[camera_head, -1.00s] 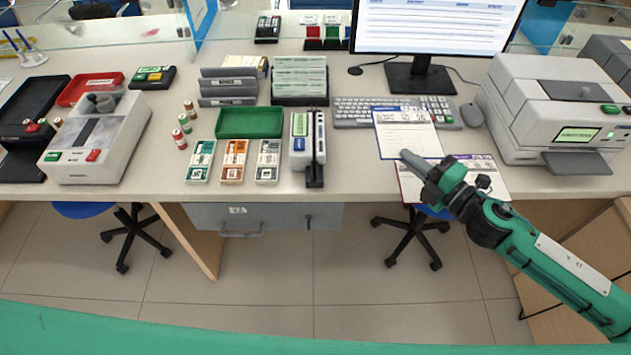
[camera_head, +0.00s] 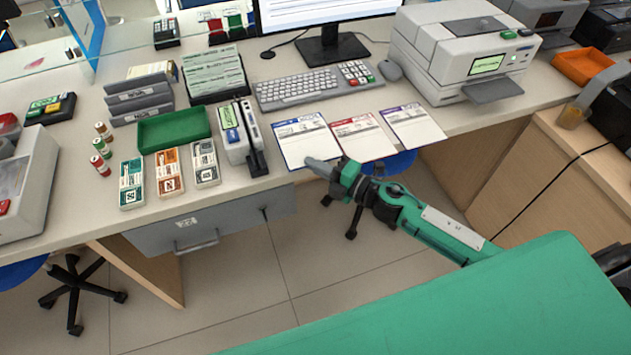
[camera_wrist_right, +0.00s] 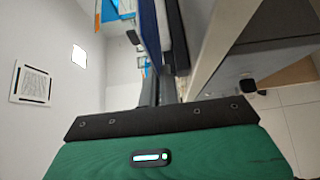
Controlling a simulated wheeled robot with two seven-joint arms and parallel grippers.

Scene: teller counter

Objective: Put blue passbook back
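The blue passbook (camera_head: 303,139), a white page with a blue header, is at the counter's front, left of the red passbook (camera_head: 363,138) and the purple passbook (camera_head: 414,126). My right gripper (camera_head: 310,161) is at the blue passbook's near edge, with its fingertips over that edge. In the right wrist view the fingers (camera_wrist_right: 160,90) are close together, with a dark blue strip seen edge-on beyond them; the grip looks shut on the blue passbook. I cannot tell whether the blue passbook touches the counter. My left gripper is out of view.
The keyboard (camera_head: 310,87) is behind the passbooks. A grey-and-white counting device (camera_head: 238,132) stands close on the left, and a printer (camera_head: 462,50) on the right. A green tray (camera_head: 174,130) is further left. The counter's front edge is close to the gripper.

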